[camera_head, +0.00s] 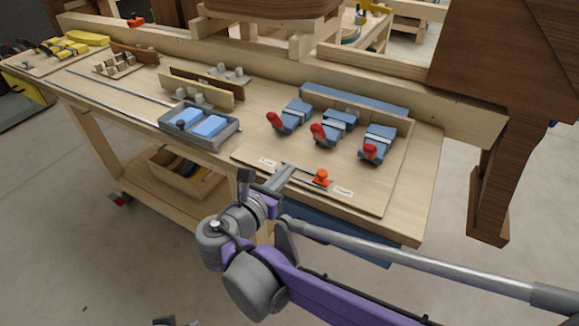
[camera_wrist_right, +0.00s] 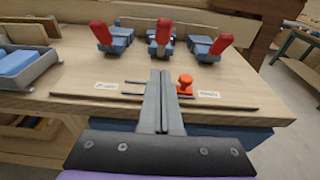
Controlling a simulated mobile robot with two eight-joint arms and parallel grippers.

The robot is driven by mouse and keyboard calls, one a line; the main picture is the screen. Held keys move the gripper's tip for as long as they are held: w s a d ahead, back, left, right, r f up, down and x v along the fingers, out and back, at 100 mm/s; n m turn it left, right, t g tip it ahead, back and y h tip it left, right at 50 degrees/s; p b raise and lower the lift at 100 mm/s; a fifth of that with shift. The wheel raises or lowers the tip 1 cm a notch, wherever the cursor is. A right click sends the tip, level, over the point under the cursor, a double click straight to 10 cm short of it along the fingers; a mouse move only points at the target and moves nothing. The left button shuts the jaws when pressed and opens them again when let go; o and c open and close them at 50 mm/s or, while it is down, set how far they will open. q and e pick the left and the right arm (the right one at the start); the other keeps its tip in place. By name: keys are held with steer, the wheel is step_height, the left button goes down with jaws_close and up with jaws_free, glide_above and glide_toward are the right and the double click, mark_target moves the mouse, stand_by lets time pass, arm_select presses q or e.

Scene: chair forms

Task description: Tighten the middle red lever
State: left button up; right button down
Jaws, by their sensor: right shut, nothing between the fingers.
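Three blue clamps with red levers stand in a row on a wooden board on the bench. The middle red lever (camera_head: 319,132) lies between the left red lever (camera_head: 274,121) and the right red lever (camera_head: 370,152). In the right wrist view the middle lever (camera_wrist_right: 163,32) points up in the picture, straight beyond the fingertips. My right gripper (camera_head: 289,170) is shut and empty over the front of the board, apart from the levers. Its closed fingers also show in the wrist view (camera_wrist_right: 160,76). My left gripper is not clearly visible.
An orange knob (camera_head: 321,177) stands on the board close to my right fingers, between two small white labels. A grey tray with blue blocks (camera_head: 207,126) stands left of the board. A wooden rail runs behind the clamps. The board between fingers and levers is clear.

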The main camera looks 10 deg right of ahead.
mark_target(314, 134)
steer(key=x, duration=0.7)
steer(key=shift+w+d, duration=0.2)
steer(key=shift+d, duration=0.05)
steer(key=shift+w+d+r+p, duration=0.3)
steer(key=shift+w+d+r, duration=0.4)
steer(key=shift+w, duration=0.15)
arm_select(q)
steer(key=shift+w+r, duration=0.1)
steer(key=shift+r, duration=0.35)
arm_select(e)
steer(key=shift+w+d+r, duration=0.35)
steer(key=shift+w+r, duration=0.05)
steer(key=shift+w, duration=0.1)
steer(key=shift+r, duration=0.1)
